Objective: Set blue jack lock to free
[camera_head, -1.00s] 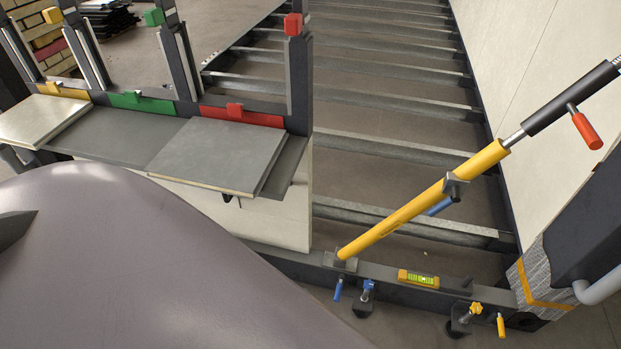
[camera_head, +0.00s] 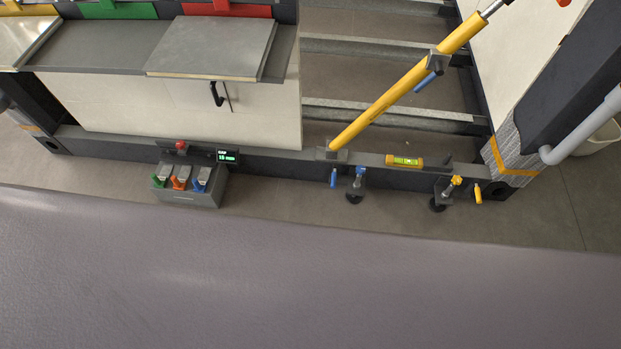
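The blue jack (camera_head: 356,185) stands at the front beam of the frame, with a blue knob on top and a dark round foot on the floor. A small blue lever (camera_head: 333,178), which looks like its lock, hangs nearly straight down on the beam just left of it. Its lock marking is too small to read. To the right stands a similar jack with a yellow knob (camera_head: 456,181), and a yellow lever (camera_head: 478,195) hangs beside it, slightly tilted. Neither of my grippers is in view.
A yellow spirit level (camera_head: 404,161) lies on the beam between the jacks. A yellow diagonal brace (camera_head: 400,93) rises above them. A grey box (camera_head: 188,196) with green, orange and blue levers stands to the left. A large smooth grey surface fills the lower view. Floor shows before the beam.

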